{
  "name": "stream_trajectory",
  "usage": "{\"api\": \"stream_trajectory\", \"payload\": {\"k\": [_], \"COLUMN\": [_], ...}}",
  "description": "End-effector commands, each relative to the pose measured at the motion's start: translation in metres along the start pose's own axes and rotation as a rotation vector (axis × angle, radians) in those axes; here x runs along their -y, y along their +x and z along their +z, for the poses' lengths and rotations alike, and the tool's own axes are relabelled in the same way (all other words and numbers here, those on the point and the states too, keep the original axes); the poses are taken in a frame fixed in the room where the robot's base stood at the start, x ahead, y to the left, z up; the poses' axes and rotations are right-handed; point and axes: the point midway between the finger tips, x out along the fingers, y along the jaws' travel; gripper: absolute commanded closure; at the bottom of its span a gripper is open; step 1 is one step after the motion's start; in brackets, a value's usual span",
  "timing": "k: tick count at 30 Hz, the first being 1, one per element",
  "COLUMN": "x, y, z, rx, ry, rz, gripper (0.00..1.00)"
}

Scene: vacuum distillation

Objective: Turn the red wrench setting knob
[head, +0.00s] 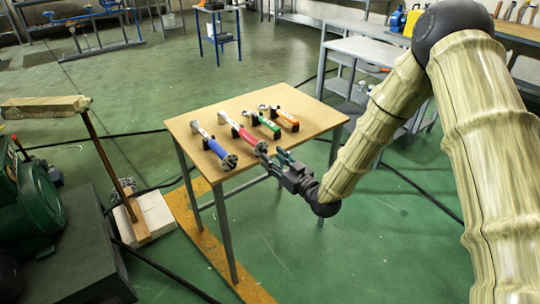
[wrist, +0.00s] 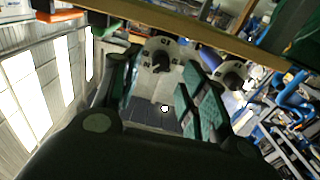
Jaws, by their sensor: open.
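The red wrench (head: 241,132) lies on the wooden-topped table in the head view, its grey setting knob (head: 261,148) at the table's near edge. My gripper (head: 273,158) is open just in front of this knob. In the wrist view, a round grey knob with a dark centre (wrist: 160,55) shows between and beyond my open fingers (wrist: 155,88). By its place it matches the red wrench's knob, though its handle is hidden there. I see no contact between the fingers and the knob.
The blue wrench (head: 213,148) lies left of the red one; its knob (wrist: 232,74) shows right of my fingers in the wrist view. The green wrench (head: 262,122) and orange wrench (head: 284,117) lie to the right. The table's front edge (head: 282,172) is close to my gripper.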

Motion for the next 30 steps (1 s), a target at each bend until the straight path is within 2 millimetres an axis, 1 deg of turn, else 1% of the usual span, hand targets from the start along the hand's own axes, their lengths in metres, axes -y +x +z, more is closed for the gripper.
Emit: {"api": "stream_trajectory", "payload": {"k": [1, 6, 9, 13, 19, 30], "x": [-0.001, -0.001, 0.0, -0.001, 0.0, 0.0], "y": [-0.01, -0.042, -0.058, -0.074, -0.085, -0.085], "z": [0.0, 0.001, 0.001, 0.001, 0.001, 0.001], "rx": [0.002, 0.003, 0.002, 0.001, 0.001, 0.001], "ry": [0.0, 0.002, 0.002, 0.001, 0.001, 0.0], "rz": [0.0, 0.0, 0.001, 0.0, 0.0, -0.001], "gripper": [0.57, 0.57, 0.57, 0.57, 0.57, 0.57]}}
